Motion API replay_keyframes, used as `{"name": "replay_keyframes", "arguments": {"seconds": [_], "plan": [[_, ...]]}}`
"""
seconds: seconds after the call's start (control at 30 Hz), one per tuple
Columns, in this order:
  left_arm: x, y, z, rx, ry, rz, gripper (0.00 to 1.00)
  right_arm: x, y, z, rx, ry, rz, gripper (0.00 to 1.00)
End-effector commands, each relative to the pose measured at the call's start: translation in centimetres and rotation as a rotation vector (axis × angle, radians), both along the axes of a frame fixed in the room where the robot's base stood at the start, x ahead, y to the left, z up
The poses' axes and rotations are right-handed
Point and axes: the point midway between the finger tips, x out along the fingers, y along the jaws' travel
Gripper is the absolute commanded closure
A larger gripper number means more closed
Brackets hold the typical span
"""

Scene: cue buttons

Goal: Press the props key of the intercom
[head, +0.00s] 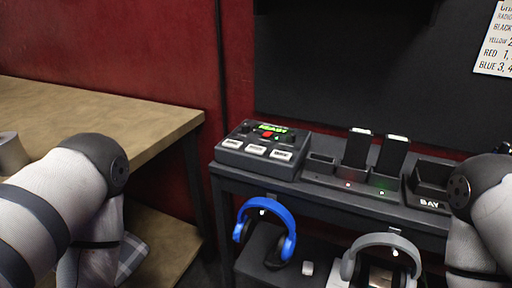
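The intercom (263,150) is a dark box at the left end of the black shelf. Its sloped top has three pale keys in a front row: left (232,143), middle (257,150) and right (281,155). Their labels are too small to read, so I cannot tell which is the props key. Behind them are a red button (267,134) and a lit green display (271,128). My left arm is at the left edge and my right arm at the right edge; both are apart from the intercom. Neither gripper is in view.
A charger rack (340,180) with two upright dark devices stands right of the intercom, then a tray marked BAY (428,202). Blue headphones (287,217) and grey headphones (385,240) hang in front, below the shelf top. A wooden table (150,115) is at left.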

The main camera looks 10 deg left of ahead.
Motion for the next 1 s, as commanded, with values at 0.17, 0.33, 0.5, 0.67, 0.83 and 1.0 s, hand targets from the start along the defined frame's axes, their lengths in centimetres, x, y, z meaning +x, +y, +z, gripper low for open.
{"name": "replay_keyframes", "arguments": {"seconds": [0.17,0.33,0.5,0.67,0.83,1.0], "plan": [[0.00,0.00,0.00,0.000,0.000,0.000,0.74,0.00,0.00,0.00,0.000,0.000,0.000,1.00],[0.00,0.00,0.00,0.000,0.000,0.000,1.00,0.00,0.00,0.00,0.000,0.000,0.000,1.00],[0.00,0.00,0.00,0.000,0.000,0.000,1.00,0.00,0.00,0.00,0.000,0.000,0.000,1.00],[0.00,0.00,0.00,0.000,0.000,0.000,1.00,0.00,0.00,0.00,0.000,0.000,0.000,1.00],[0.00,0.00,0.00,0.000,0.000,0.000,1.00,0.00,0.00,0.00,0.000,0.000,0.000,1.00],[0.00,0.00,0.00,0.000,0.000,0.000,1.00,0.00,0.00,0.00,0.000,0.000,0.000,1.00]]}}
